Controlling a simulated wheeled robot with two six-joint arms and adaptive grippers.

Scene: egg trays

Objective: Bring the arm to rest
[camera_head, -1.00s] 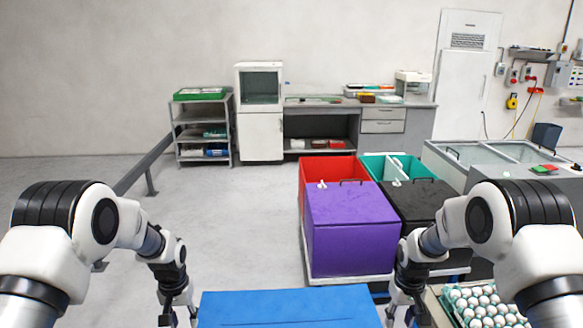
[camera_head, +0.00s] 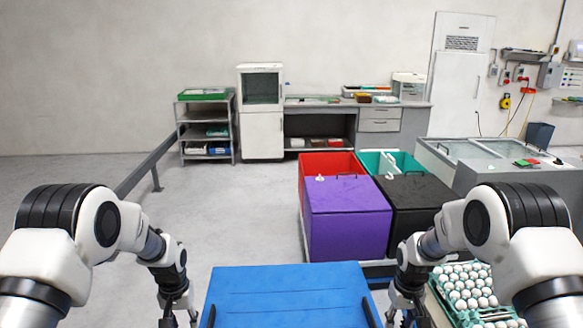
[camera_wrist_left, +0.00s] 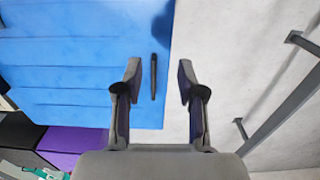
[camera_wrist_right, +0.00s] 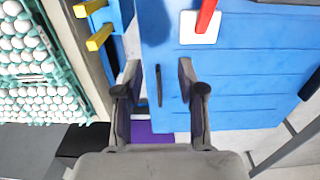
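My left gripper (camera_wrist_left: 158,85) hangs at the left edge of the blue crate lid (camera_head: 285,285), beside a dark handle (camera_wrist_left: 154,76). Its two fingers are apart with nothing between them. My right gripper (camera_wrist_right: 160,85) hangs at the right side of the blue surface, near another dark handle (camera_wrist_right: 159,86). Its fingers are also apart and empty. Both arms are bent with the grippers pointing down. In the head view the fingertips are at or below the lower picture edge.
Egg trays (camera_head: 468,292) stand right of the blue surface. Purple (camera_head: 348,220), black (camera_head: 415,210), red (camera_head: 325,163) and teal (camera_head: 400,162) bins stand ahead. A metal rail (camera_head: 150,165) and open floor (camera_head: 230,215) lie to the left. The right wrist view shows yellow bars (camera_wrist_right: 98,36) and a red handle (camera_wrist_right: 206,15).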

